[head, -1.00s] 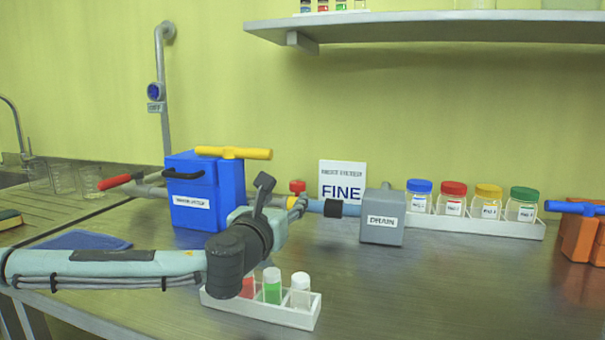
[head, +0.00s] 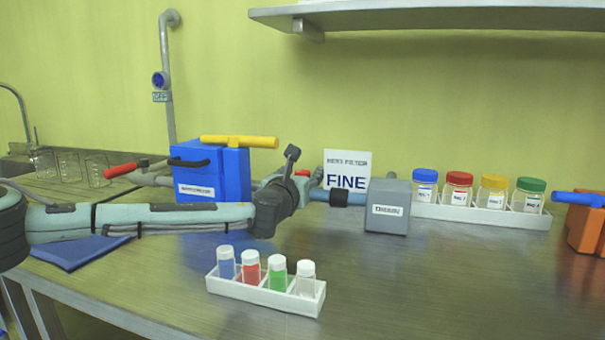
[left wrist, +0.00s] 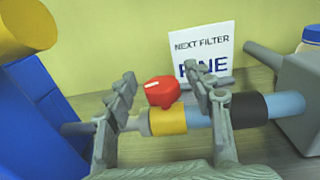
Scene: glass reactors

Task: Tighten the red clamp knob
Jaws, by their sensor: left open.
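The red clamp knob (left wrist: 162,91) sits on top of a yellow collar (left wrist: 168,119) on the horizontal pipe in the left wrist view. My left gripper (left wrist: 160,90) is open, with one finger on each side of the knob and clear gaps between. In the head view, my left gripper (head: 305,182) is at the pipe between the blue box and the grey drain box, and only a bit of the red knob (head: 301,173) shows behind it. My right gripper is not in view.
The blue box (head: 238,175) with a yellow T-handle (head: 240,141) stands left of the gripper. The grey DRAIN box (head: 388,207) is at right. A FINE sign (head: 347,169) stands behind. A white vial rack (head: 262,296) stands in front, with free bench to its right.

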